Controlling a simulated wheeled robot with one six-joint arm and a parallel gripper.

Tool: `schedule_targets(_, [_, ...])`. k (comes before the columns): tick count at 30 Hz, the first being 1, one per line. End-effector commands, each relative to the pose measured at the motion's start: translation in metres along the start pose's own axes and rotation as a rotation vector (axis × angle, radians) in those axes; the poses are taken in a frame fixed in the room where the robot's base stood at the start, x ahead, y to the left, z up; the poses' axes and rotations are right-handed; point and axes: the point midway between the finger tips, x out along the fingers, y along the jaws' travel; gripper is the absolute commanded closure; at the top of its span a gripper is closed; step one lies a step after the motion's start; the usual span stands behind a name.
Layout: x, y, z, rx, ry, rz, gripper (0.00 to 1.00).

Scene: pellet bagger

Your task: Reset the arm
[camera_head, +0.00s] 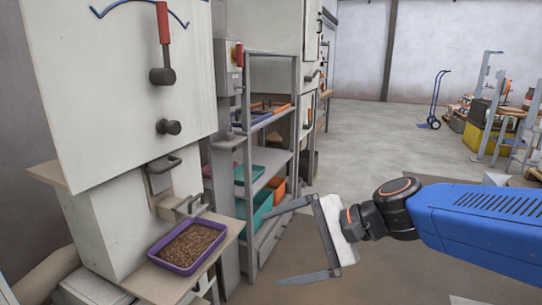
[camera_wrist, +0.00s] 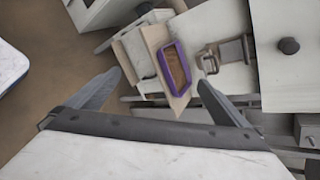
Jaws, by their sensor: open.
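My gripper (camera_head: 300,240) is at the end of my blue arm, which reaches in from the right of the head view. Its two fingers are wide apart with nothing between them. In the wrist view my gripper (camera_wrist: 165,95) also shows open and empty. A purple tray (camera_head: 163,262) of brown pellets (camera_head: 187,245) sits on a small wooden shelf (camera_head: 215,254) under the bagger's spout, left of my gripper and apart from it. The tray also shows in the wrist view (camera_wrist: 162,68), beyond the fingertips.
The white pellet bagger (camera_head: 110,100) with a red-handled lever (camera_head: 163,30) stands at the left. A grey shelf rack (camera_head: 270,56) with coloured bins stands behind my gripper. Open floor (camera_head: 400,140) lies behind.

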Motion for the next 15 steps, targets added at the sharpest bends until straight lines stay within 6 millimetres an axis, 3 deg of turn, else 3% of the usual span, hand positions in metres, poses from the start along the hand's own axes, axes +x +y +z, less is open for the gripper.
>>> schedule_targets(6, [-0.046, 0.073, -0.031, -0.351, 0.178, 0.204, 0.00])
schedule_targets(15, [-0.127, 0.159, -0.081, -0.773, 0.398, 0.568, 0.00])
